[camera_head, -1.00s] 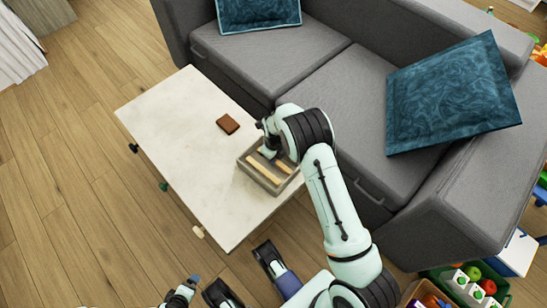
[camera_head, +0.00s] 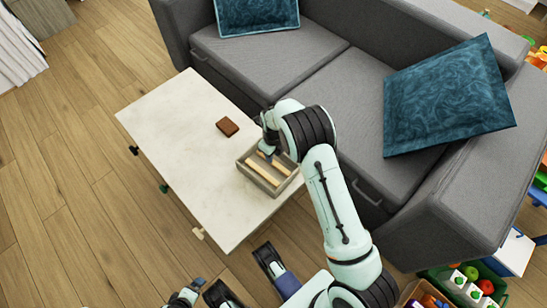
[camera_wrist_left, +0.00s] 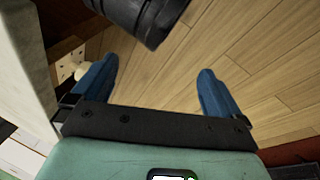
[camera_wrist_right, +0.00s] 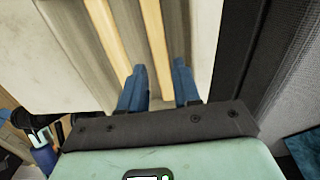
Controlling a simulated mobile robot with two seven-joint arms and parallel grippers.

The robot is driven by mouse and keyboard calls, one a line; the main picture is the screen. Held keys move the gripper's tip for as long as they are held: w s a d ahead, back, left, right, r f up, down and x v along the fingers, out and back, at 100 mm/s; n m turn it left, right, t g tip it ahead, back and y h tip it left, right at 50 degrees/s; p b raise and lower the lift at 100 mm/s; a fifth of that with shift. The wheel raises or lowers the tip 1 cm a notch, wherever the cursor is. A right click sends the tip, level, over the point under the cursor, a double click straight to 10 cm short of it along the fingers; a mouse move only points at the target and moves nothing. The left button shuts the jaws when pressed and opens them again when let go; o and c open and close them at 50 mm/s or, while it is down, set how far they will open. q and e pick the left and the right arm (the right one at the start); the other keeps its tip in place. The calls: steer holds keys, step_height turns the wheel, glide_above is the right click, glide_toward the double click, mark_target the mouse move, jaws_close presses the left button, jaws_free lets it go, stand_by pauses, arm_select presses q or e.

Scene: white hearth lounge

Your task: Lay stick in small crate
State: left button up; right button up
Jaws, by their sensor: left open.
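The small grey crate (camera_head: 245,172) stands near the right end of the pale table. Two light wooden sticks lie in it, a left stick (camera_head: 264,173) and a right stick (camera_head: 283,166). The right wrist view shows the left stick (camera_wrist_right: 108,32) and the right stick (camera_wrist_right: 155,35) side by side. My right gripper (camera_wrist_right: 160,77) reaches into the crate, its blue fingers a small way apart around the near end of the right stick. I cannot tell if they touch it. My left gripper (camera_wrist_left: 160,82) is open and empty above the floor beside the table.
A brown block (camera_head: 227,127) lies on the table (camera_head: 190,140) behind the crate. The table's left part is clear. A grey sofa (camera_head: 345,85) with teal cushions stands close behind the table. A green crate (camera_head: 462,290) of toys is at bottom right.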

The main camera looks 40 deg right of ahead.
arm_select(q)
steer(key=shift+g+h, duration=0.3)
steer(key=shift+g, duration=0.2)
steer(key=s, duration=0.1)
steer(key=s+d+r+p, duration=0.1)
steer(key=s+r, duration=0.1)
steer(key=shift+s+d+r+p, duration=0.15)
steer(key=shift+d+p, duration=0.2)
arm_select(e)
step_height(320, 180, up, 8)
steer(key=shift+s+f, duration=0.1)
steer(key=shift+f, duration=0.05)
